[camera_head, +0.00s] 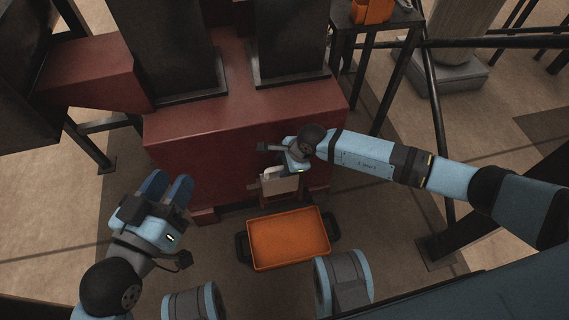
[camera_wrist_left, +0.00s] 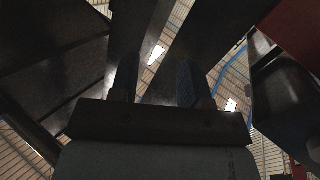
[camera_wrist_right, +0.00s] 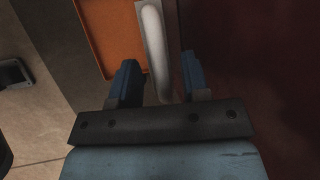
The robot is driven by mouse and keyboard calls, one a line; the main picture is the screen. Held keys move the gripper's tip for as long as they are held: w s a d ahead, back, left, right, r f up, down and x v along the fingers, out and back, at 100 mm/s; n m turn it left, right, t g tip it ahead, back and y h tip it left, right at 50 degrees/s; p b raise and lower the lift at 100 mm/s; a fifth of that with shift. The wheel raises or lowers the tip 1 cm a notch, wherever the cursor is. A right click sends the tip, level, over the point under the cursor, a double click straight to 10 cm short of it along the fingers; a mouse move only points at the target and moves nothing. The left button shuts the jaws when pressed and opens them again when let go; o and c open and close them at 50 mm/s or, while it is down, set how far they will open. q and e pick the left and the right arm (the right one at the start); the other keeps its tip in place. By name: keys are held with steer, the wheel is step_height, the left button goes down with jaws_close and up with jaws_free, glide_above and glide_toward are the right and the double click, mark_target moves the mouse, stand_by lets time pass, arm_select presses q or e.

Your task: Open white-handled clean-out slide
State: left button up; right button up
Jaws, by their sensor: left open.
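The white handle (camera_wrist_right: 154,40) of the clean-out slide runs between the two fingers of my right gripper (camera_wrist_right: 160,80) in the right wrist view. The fingers are apart, with a gap visible on each side of the handle. In the head view, my right gripper (camera_head: 275,170) is low at the front of the red press body, and a small part of the white handle shows there. A pale panel (camera_head: 281,186) below it looks like part of the slide, partly covered by my gripper. My left gripper (camera_head: 167,188) is open and empty, left of the press, away from the slide.
An orange tray (camera_head: 290,240) with dark side handles lies on the floor just below the slide. The red press body (camera_head: 220,148) stands behind it. A dark table (camera_head: 375,22) with an orange object and dark rails stand at the right.

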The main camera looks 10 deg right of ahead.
arm_select(q)
step_height(320, 180, up, 7)
steer(key=t+p, duration=0.3)
steer(key=p, duration=0.2)
steer(key=shift+s+a+n, duration=0.2)
steer(key=shift+a+n, duration=0.1)
steer(key=shift+a, duration=0.05)
arm_select(e)
steer(key=v, duration=1.3)
steer(key=shift+r, duration=0.4)
steer(key=shift+d, duration=0.15)
